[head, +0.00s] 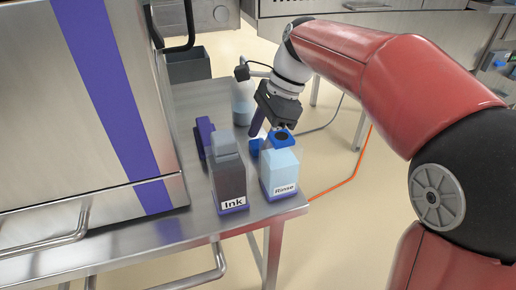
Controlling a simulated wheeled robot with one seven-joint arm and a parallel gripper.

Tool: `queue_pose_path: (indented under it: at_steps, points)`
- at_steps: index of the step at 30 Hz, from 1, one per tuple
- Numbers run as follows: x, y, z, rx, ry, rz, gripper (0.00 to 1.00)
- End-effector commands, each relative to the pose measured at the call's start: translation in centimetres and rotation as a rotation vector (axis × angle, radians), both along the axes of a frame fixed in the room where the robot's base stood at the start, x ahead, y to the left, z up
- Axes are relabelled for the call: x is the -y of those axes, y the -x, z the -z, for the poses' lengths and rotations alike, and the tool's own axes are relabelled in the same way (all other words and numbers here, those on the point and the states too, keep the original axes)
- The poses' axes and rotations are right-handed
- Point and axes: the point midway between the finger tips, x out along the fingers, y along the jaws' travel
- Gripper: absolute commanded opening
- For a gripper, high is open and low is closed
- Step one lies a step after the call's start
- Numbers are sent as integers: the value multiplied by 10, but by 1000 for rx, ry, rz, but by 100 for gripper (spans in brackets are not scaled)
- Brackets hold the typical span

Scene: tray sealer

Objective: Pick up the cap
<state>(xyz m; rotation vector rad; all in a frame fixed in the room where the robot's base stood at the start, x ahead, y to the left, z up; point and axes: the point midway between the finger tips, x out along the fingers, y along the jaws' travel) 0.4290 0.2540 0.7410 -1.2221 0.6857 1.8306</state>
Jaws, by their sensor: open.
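My gripper (271,130) points down over the back of the Rinse bottle, with its jaws open. The Rinse bottle (280,172) is pale blue and stands upright near the table's front right corner. A blue round top with a dark middle (282,138) shows on it, just under my gripper. I cannot tell whether this is the cap or an open neck. A smaller blue piece (255,147) shows at the left of the bottle, partly hidden. The Ink bottle (230,182) is dark with a grey top (223,144) and stands to the left. No contact with my gripper is clear.
A steel machine with a purple stripe (120,90) fills the left. A purple-and-dark object (204,136) stands behind the Ink bottle. The table's right edge is close to the Rinse bottle.

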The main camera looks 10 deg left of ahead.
Motion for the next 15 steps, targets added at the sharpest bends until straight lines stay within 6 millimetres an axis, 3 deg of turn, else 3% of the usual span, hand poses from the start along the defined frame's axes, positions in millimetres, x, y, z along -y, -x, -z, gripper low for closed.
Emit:
queue_pose_path:
  at_steps: [9,15]
  points:
    - [-2,1,5,1,-1,-1,55]
    - [-2,1,5,2,0,-1,29]
